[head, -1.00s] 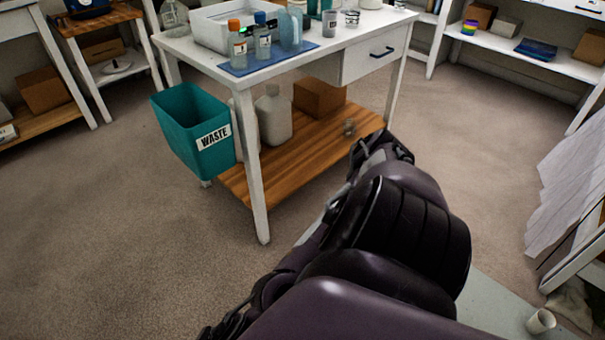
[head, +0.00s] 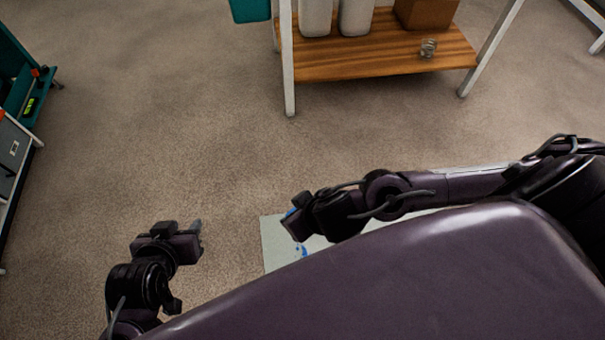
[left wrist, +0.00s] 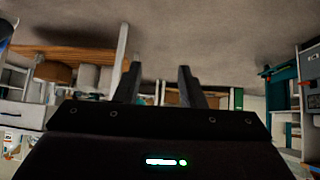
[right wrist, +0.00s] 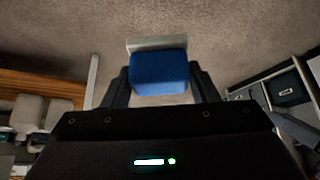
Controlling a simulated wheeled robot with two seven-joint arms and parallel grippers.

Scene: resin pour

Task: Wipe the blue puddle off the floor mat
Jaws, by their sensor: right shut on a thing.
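The pale floor mat (head: 272,247) lies at the lower middle of the head view, largely hidden by my body and right arm. The blue puddle (head: 301,250) shows as a small patch on it. My right gripper (head: 292,220) is over the mat's far left part, close to the puddle. It is shut on a blue block (right wrist: 160,74), like a sponge, with a pale strip along its far edge; a bit of the blue block also shows in the head view (head: 290,212). My left gripper (head: 197,226) is open and empty, left of the mat over bare floor.
A table's wooden lower shelf (head: 375,58) stands beyond the mat, holding white jugs (head: 355,15), a brown box (head: 425,12) and a small glass (head: 428,47). A teal bin (head: 250,9) hangs beside it. The carpet (head: 170,130) between is clear.

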